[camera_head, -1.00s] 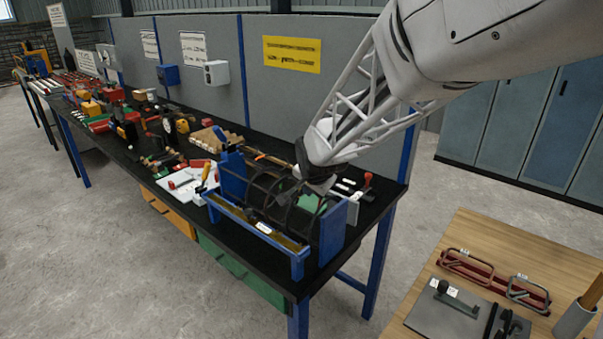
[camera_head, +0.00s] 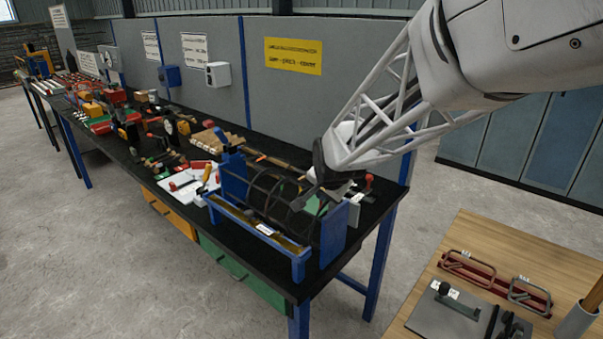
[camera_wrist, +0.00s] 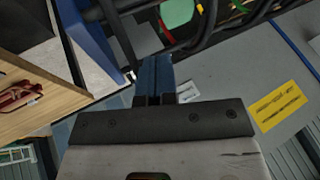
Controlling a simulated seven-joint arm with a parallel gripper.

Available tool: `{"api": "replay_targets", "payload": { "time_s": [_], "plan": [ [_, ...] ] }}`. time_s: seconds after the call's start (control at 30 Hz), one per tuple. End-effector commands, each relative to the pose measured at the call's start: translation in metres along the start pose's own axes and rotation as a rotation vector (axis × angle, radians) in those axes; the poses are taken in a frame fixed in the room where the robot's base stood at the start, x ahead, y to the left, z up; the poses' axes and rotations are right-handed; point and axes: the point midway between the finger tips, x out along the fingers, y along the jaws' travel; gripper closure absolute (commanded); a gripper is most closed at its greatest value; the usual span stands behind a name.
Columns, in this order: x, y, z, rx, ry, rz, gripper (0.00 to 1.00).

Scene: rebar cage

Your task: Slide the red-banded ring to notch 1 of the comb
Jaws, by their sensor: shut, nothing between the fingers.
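The rebar cage (camera_head: 268,193), with several dark rings between two blue end plates, stands on the near end of the black bench. Along its front runs a blue rail with a brownish strip (camera_head: 245,221), likely the comb; its notches are too small to tell apart. My gripper (camera_head: 298,203) is over the right part of the cage. In the wrist view, my gripper's blue fingers (camera_wrist: 154,60) are shut and empty, with dark ring bars (camera_wrist: 205,25) just beyond them. A small red mark (camera_wrist: 166,30) shows near the bars; I cannot tell whether it is the red band.
The right blue end plate (camera_head: 334,236) stands close to my gripper. A red-knobbed item (camera_head: 368,182) is behind it. Tools and parts crowd the bench to the left. A wooden table (camera_head: 440,235) with handled frames stands at the lower right.

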Motion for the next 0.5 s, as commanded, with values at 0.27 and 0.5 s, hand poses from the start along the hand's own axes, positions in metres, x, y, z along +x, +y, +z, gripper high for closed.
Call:
{"api": "replay_targets", "payload": {
  "time_s": [0.27,0.5],
  "plan": [
    [-0.035,-0.002,-0.001,0.000,0.002,-0.002,1.00],
    [-0.063,-0.002,-0.001,0.000,0.002,-0.003,1.00]
  ]
}}
